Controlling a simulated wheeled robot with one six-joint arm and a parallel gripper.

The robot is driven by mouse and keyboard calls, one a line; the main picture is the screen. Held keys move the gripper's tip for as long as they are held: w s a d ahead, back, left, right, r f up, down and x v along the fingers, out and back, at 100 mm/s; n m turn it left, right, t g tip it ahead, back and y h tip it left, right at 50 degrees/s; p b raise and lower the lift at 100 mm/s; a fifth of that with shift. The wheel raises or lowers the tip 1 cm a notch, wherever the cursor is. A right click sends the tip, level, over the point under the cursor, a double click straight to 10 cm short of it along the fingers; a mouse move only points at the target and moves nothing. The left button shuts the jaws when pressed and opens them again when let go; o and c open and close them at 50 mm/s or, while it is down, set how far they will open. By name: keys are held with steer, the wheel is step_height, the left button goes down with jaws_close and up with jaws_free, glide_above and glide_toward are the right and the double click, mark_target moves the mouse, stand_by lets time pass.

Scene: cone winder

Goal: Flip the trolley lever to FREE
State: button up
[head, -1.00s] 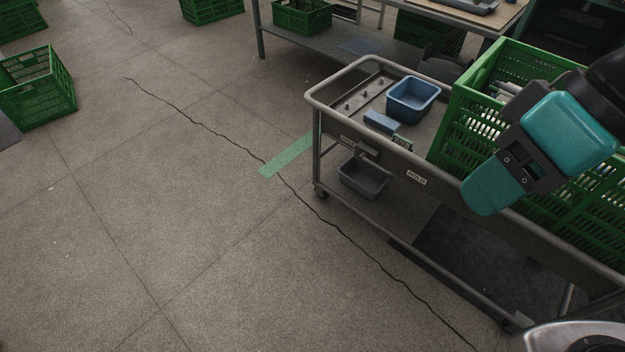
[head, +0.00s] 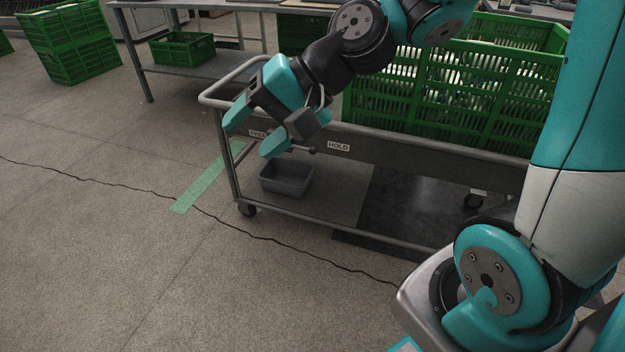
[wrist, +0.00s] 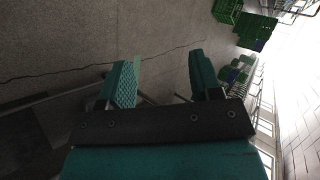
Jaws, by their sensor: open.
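The grey trolley (head: 420,150) stands in the middle of the head view, with a HOLD label (head: 339,146) on its side panel. Left of that is a second label (head: 258,133), partly covered by my gripper. A small grey bar with a rounded end, apparently the lever (head: 305,150), points toward HOLD; the rest of it is hidden behind my gripper. My gripper (head: 254,130) is open and empty in front of the trolley's left end, fingers pointing down-left. The wrist view shows both fingers (wrist: 163,82) apart with nothing between them; the lever cannot be made out there.
A large green crate (head: 450,90) fills the trolley top at right. A grey bin (head: 287,178) sits on the lower shelf. Green tape (head: 205,180) marks the floor beside the trolley. A workbench (head: 190,75) and stacked crates (head: 70,45) stand behind. The floor at left is clear.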

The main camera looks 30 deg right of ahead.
steer(key=w+d+f+m+t+y+b, duration=0.1)
steer(key=w+d+f+m+t+b, duration=0.15)
steer(key=w+f+m+b, duration=0.35)
steer(key=w+d+f+m+t+b, duration=0.1)
steer(key=d+f+m+t+b, duration=0.15)
steer(key=f+b, duration=0.35)
steer(key=w+d+f+m+t+h+b, duration=0.2)
steer(key=w+d+f+m+t+b, duration=0.15)
steer(key=d+f+m+b, duration=0.45)
steer(key=w+d+f+m+t+h+b, duration=0.3)
steer(key=d+f+m+t+b, duration=0.15)
steer(key=d+f+b, duration=0.35)
steer(key=m+t+h+p, duration=0.15)
steer(key=m+h, duration=0.25)
steer(key=m, duration=0.4)
glide_toward(315, 153)
steer(key=shift+n+g, duration=0.25)
steer(key=shift+n, duration=0.05)
steer(key=w, duration=0.9)
steer(key=shift+w+a+r+b, duration=0.15)
steer(key=shift+w+a+b, duration=0.1)
steer(key=shift+b, duration=0.15)
steer(key=shift+w+r, duration=0.1)
steer(key=shift+w, duration=0.45)
